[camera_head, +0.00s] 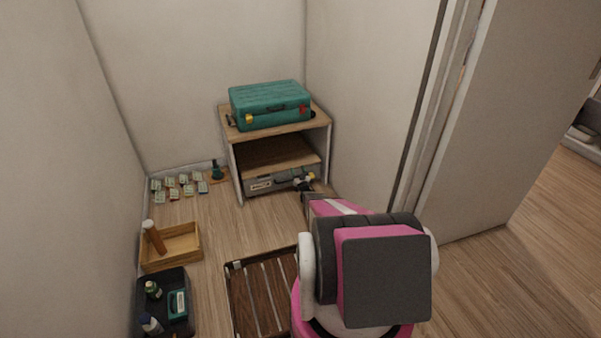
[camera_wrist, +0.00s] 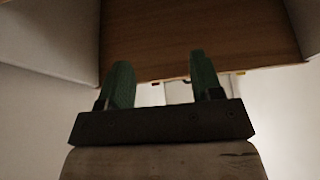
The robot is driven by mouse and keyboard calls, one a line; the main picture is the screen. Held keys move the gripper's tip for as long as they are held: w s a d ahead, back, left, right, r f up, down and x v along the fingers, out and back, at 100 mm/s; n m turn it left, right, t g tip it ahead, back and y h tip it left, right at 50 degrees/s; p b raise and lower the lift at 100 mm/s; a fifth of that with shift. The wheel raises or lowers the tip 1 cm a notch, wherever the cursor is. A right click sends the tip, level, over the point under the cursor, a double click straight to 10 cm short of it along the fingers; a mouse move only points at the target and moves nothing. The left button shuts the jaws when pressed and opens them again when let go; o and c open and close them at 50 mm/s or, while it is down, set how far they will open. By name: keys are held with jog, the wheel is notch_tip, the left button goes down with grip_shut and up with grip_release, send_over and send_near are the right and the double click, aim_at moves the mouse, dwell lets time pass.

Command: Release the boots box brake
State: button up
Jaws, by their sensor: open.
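A grey box (camera_head: 262,184) with a pale label sits low under the shelf of a small wooden stand in the head view. I take it for the boots box, but I cannot make out the brake itself. My gripper (camera_head: 304,181) is at the right end of this box, close in front of it; whether they touch cannot be told. In the wrist view my gripper (camera_wrist: 163,84) shows two green fingers spread apart with nothing between them. A brown wooden panel (camera_wrist: 198,38) lies beyond the fingertips, with tiny yellow and red bits at its edge.
A teal case (camera_head: 270,104) lies on top of the stand (camera_head: 321,117). A wooden tray (camera_head: 185,262), a dark tray (camera_head: 147,285) and several small packets (camera_head: 187,190) are at the left. A slatted rack (camera_head: 238,298) lies on the floor. A wall (camera_head: 375,90) is close at the right.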

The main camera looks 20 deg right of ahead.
aim_at(313, 178)
jog(key=s+d+f+g, duration=0.5)
jog(key=s+d+f, duration=0.1)
jog(key=d+f, duration=0.45)
jog(key=shift+h, duration=0.3)
jog(key=w, duration=1)
jog(key=shift+w+r, duration=0.15)
jog(key=shift+w, duration=0.15)
